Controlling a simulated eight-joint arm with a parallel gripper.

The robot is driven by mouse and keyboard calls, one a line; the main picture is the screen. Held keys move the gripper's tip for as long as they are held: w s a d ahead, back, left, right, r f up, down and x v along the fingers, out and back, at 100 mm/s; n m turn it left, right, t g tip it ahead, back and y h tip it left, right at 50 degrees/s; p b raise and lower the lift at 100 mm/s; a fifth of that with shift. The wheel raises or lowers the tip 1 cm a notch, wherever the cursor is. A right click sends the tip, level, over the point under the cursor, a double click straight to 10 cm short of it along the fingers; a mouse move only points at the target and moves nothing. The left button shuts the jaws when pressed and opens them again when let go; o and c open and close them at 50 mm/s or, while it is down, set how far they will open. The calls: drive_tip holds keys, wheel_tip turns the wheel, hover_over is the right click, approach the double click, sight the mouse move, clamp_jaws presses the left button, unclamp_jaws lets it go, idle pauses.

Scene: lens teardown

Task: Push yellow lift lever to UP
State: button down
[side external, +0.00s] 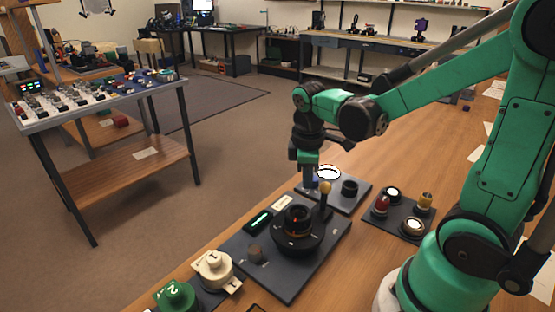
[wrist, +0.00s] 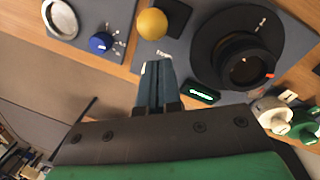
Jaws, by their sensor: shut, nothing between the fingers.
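The lift lever's yellow ball (side external: 325,187) stands on a dark stem at the back edge of the large grey plate (side external: 283,282). In the wrist view the yellow ball (wrist: 152,24) is just beyond my fingertips, with a dark block beside it. My gripper (side external: 308,180) points down just left of the ball, with its fingers shut and empty. In the wrist view the closed fingers (wrist: 157,66) end a little short of the ball, and I cannot tell whether they touch the lever. A black round lens mount (side external: 299,220) sits on the same plate. No UP marking is readable.
A smaller plate behind holds a white disc (side external: 328,173), a black cylinder (side external: 350,187) and a blue knob (wrist: 101,43). A green display (side external: 259,221) is on the large plate. White (side external: 215,268) and green (side external: 176,296) knobs stand in front. A plate with red and yellow buttons (side external: 404,215) lies right.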

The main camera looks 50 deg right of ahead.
drive_tip(key=shift+s+d+f, duration=0.1)
drive_tip(key=shift+s+d, duration=0.15)
drive_tip(key=shift+s, duration=0.15)
drive_tip(key=shift+s+t, duration=0.65)
drive_tip(key=shift+t, duration=0.15)
drive_tip(key=shift+s+t, duration=0.45)
drive_tip(key=shift+t, duration=0.15)
drive_tip(key=shift+s, duration=1.1)
